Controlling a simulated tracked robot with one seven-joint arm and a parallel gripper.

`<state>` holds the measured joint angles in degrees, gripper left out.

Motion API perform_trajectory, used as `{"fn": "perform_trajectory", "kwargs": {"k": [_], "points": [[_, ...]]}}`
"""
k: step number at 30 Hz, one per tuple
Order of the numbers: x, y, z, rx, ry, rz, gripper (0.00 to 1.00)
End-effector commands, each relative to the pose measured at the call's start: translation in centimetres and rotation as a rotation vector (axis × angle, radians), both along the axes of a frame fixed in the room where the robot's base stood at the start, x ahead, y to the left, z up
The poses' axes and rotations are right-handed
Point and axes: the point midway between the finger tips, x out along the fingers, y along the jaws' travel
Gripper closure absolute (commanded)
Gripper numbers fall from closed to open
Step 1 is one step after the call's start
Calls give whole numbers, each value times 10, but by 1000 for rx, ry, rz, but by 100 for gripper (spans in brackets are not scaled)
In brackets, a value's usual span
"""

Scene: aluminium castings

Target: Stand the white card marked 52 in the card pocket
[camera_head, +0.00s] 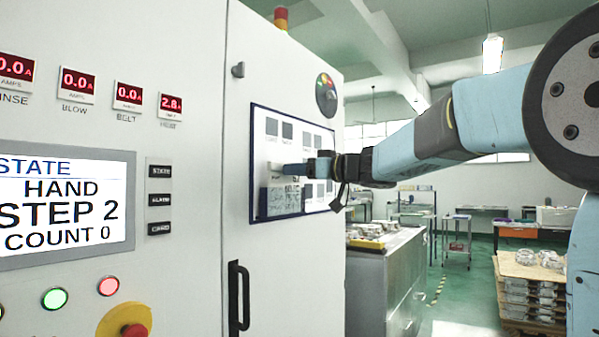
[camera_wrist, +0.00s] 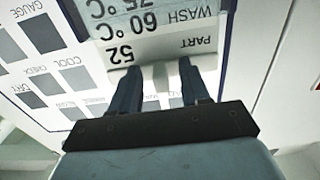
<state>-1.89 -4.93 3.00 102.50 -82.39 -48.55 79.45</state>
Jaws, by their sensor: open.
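The white card (camera_wrist: 160,49) shows upside down in the wrist view, with "PART 52" and wash lines in black print. It is upright against the panel; its "PART 52" strip looks brighter, and the part beyond it seems to lie behind the front of the card pocket. In the head view my gripper (camera_head: 294,169) is just above the pocket. Finger contact with the card cannot be told.
The blue-edged board (camera_head: 258,140) carries several grey squares, labelled GAUGE, COOL, CHECK and DRY in the wrist view. A black door handle (camera_head: 238,297) stands out at lower left of the board. A metal bench (camera_head: 385,275) with castings is to the right.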

Motion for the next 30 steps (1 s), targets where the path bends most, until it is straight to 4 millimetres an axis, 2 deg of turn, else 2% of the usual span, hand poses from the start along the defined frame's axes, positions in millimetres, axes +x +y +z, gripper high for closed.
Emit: {"fn": "perform_trajectory", "kwargs": {"k": [8,24,30], "points": [[-7,-10,0,-1,-1,-3,54],[-66,-89,-2,0,0,-3,54],[-79,-106,-2,0,0,-1,54]]}}
